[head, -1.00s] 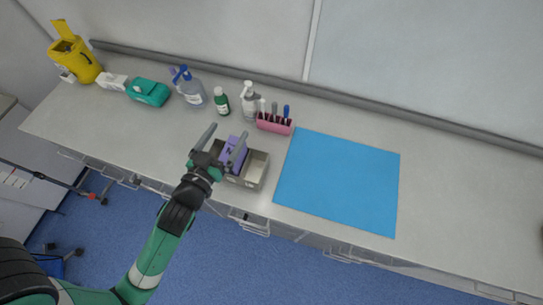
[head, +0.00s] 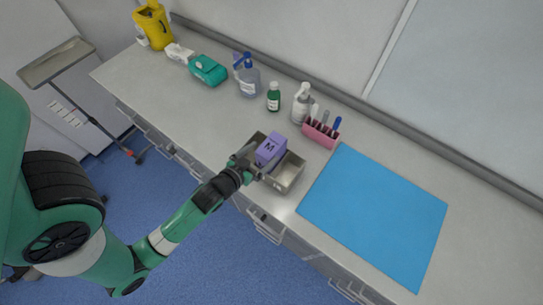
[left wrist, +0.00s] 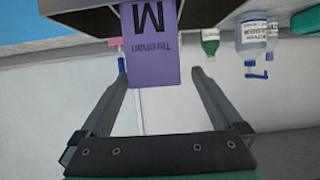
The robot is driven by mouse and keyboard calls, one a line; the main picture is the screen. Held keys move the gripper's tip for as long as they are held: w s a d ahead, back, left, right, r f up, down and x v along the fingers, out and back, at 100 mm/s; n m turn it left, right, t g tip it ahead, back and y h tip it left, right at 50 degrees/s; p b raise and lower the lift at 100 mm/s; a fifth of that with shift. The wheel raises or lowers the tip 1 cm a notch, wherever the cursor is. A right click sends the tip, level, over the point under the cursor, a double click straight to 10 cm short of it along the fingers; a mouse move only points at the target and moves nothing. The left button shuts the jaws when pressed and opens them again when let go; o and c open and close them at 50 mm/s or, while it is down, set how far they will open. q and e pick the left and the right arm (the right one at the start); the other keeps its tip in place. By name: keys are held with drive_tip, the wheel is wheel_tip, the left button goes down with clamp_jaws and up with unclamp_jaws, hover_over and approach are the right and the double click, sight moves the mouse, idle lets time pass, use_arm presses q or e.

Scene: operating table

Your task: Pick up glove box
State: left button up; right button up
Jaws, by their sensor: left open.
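The purple glove box (head: 270,149), marked with a black M, sits in the left part of a grey metal tray (head: 287,180) on the counter. It also shows in the left wrist view (left wrist: 152,45), ahead of and between my fingers. My left gripper (head: 257,166) is open at the tray's front left side, close to the box. In the left wrist view its two fingers (left wrist: 160,78) are spread wide with nothing clamped between them. Whether a finger touches the box or tray is unclear. My right gripper is not in view.
Behind the tray stand a pink holder (head: 320,134) with pens, a white pump bottle (head: 301,105), a green bottle (head: 273,97) and a clear bottle (head: 249,82). A blue mat (head: 374,217) lies flat to the right. The counter's front edge is near the tray.

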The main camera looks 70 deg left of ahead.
sight(271, 148)
use_arm(q)
drive_tip(key=x, duration=0.5)
drive_tip(key=shift+w+d, duration=0.15)
drive_tip(key=shift+w, duration=0.1)
drive_tip(key=shift+c, duration=0.3)
drive_tip(key=shift+r, duration=0.15)
clamp_jaws()
